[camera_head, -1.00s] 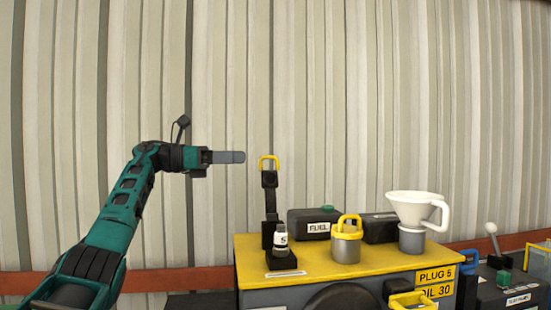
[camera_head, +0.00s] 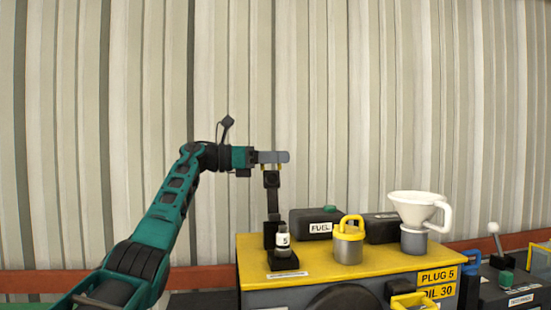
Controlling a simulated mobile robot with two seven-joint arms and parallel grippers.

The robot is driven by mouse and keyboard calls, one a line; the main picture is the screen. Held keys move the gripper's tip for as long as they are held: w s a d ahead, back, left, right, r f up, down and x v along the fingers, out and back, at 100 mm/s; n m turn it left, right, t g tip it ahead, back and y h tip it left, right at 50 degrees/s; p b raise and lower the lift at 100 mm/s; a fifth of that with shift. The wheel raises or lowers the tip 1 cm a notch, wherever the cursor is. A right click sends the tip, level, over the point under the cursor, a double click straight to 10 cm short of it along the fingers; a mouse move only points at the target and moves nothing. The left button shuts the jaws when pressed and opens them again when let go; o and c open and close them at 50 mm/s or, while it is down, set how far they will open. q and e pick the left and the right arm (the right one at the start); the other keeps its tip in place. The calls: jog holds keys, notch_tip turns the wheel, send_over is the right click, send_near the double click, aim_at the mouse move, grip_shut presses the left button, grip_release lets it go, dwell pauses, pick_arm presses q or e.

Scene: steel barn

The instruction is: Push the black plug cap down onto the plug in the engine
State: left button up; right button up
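A black upright piece with a yellow loop handle on top (camera_head: 272,180), which looks like the plug cap raised on its arm, stands at the left end of the yellow-topped engine (camera_head: 320,268). A small post with a white "5" label (camera_head: 283,240), which looks like the plug, stands on a black base just in front of its foot. My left gripper (camera_head: 274,157) reaches in level from the left, its grey fingers overlapping the yellow handle and hiding most of it. I cannot tell whether the fingers touch it or how far apart they are. My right gripper is out of view.
A grey can with a yellow handle (camera_head: 348,248), a black FUEL can (camera_head: 314,225) and a white funnel (camera_head: 414,210) stand on the engine top to the right. A lever panel (camera_head: 507,280) is at the far right. The corrugated wall is behind.

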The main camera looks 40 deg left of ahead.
pick_arm(q)
grip_shut()
jog(key=shift+s+d, duration=0.1)
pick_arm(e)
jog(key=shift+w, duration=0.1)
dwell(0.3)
